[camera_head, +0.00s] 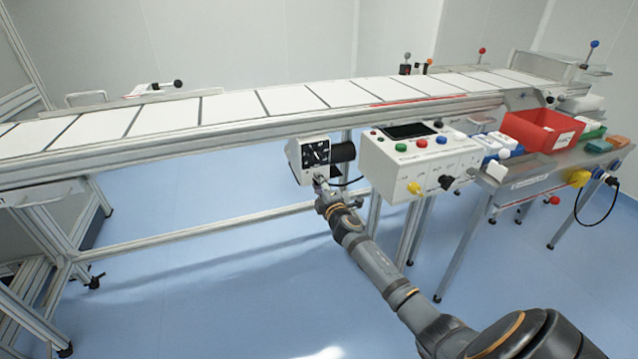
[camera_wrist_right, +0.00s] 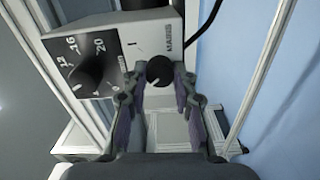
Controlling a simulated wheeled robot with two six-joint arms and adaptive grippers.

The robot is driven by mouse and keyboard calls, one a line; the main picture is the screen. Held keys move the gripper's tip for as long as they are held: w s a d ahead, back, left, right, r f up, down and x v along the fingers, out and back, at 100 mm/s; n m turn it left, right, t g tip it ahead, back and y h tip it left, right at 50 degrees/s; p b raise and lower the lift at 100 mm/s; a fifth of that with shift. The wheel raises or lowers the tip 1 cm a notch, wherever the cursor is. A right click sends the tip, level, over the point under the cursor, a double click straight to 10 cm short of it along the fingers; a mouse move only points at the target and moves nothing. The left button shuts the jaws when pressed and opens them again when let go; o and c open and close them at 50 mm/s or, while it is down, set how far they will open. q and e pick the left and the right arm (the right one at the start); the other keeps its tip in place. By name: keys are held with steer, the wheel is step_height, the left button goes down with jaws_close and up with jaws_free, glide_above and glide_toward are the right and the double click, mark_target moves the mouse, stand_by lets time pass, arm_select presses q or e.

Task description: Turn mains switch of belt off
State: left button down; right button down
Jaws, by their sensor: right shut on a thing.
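The belt's drive box (camera_head: 294,160) hangs under the conveyor's front rail. It also shows in the right wrist view (camera_wrist_right: 190,15), with a black speed dial (camera_wrist_right: 85,72) on one face. The mains switch, a small round black knob with a white mark (camera_wrist_right: 159,70), sits on another face of the box. My right gripper (camera_head: 321,184) is at the lower part of the box. In the wrist view, its two fingers (camera_wrist_right: 157,88) are on either side of the knob and shut on it. In the head view the gripper hides the knob. My left gripper is out of view.
The conveyor (camera_head: 210,108) runs across above the box. A white control box (camera_head: 400,165) with coloured buttons stands close to the right. A red bin (camera_head: 540,130) lies on the side table (camera_head: 545,170). A black cable (camera_wrist_right: 212,20) passes near the gripper. The blue floor is clear.

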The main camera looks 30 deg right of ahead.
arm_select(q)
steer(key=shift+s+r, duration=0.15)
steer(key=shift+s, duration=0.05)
arm_select(e)
steer(key=shift+n, duration=0.6)
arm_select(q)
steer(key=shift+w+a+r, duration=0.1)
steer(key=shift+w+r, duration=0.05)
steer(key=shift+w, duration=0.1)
arm_select(e)
steer(key=c, duration=1.1)
jaws_free()
steer(key=shift+o, duration=0.2)
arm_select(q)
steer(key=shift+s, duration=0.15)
arm_select(e)
steer(key=v, duration=1.2)
steer(key=shift+a, duration=0.1)
